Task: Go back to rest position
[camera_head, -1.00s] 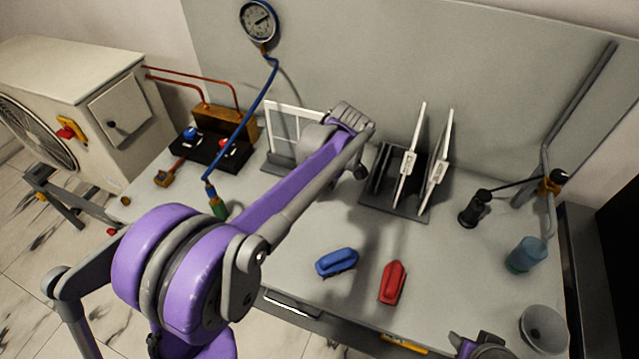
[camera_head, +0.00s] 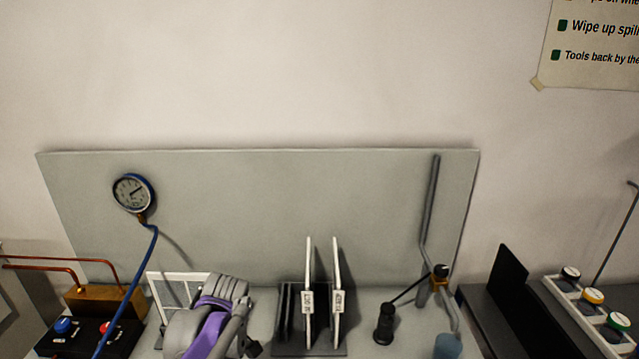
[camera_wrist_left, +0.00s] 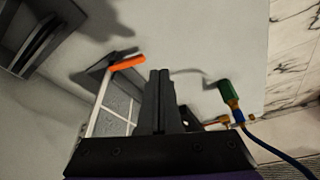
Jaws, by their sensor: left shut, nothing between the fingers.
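My left arm (camera_head: 205,325), purple and grey, rises from the bottom edge of the head view, in front of a white-framed panel (camera_head: 168,292). In the left wrist view my left gripper (camera_wrist_left: 160,76) points over the table with its fingers together and nothing between them. The white-framed panel also shows there, left of the fingers (camera_wrist_left: 110,122). My fingertips are not clear in the head view. My right gripper is not in view.
A gauge (camera_head: 133,193) with a blue hose (camera_head: 131,285) is on the grey backboard. A dark rack (camera_head: 286,318) holds two upright white plates (camera_head: 309,292). A black-handled tool (camera_head: 384,325) stands to the right. In the wrist view are an orange bar (camera_wrist_left: 127,62) and a green-ended connector (camera_wrist_left: 227,90).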

